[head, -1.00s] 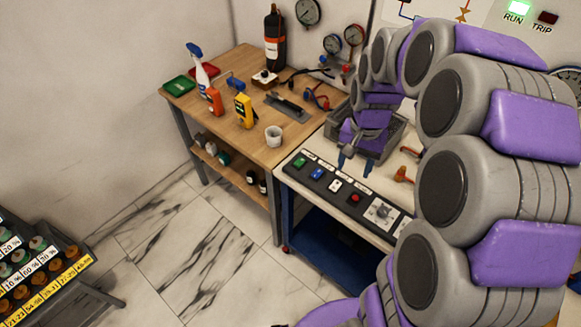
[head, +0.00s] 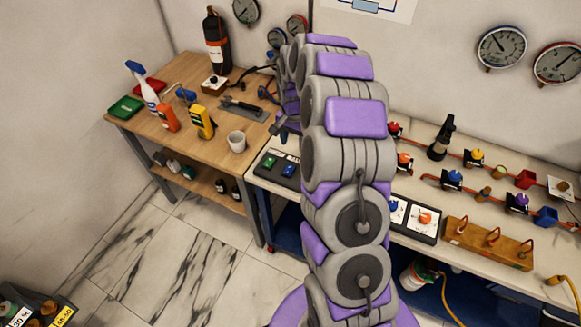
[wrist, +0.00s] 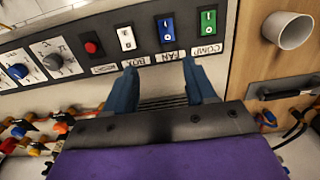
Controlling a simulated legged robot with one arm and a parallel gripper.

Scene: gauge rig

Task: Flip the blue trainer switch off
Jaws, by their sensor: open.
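The blue rocker switch (wrist: 166,30) is on the dark trainer panel (wrist: 186,15), above a label reading FAN upside down in the wrist view. It also shows in the head view (head: 288,170). I cannot tell which side of the rocker is pressed. My gripper (wrist: 158,70) is open and empty. Its two blue fingers point toward the panel, with the blue switch ahead of the gap between them, and no contact shows. In the head view my arm hides the middle of the panel and most of the gripper.
A green switch (wrist: 208,20) labelled COMP is beside the blue one, a white switch (wrist: 126,38) on its other side, then a red button (wrist: 91,47) and knobs. A white cup (head: 237,141) stands on the wooden bench (head: 190,90). Valves crowd the right bench.

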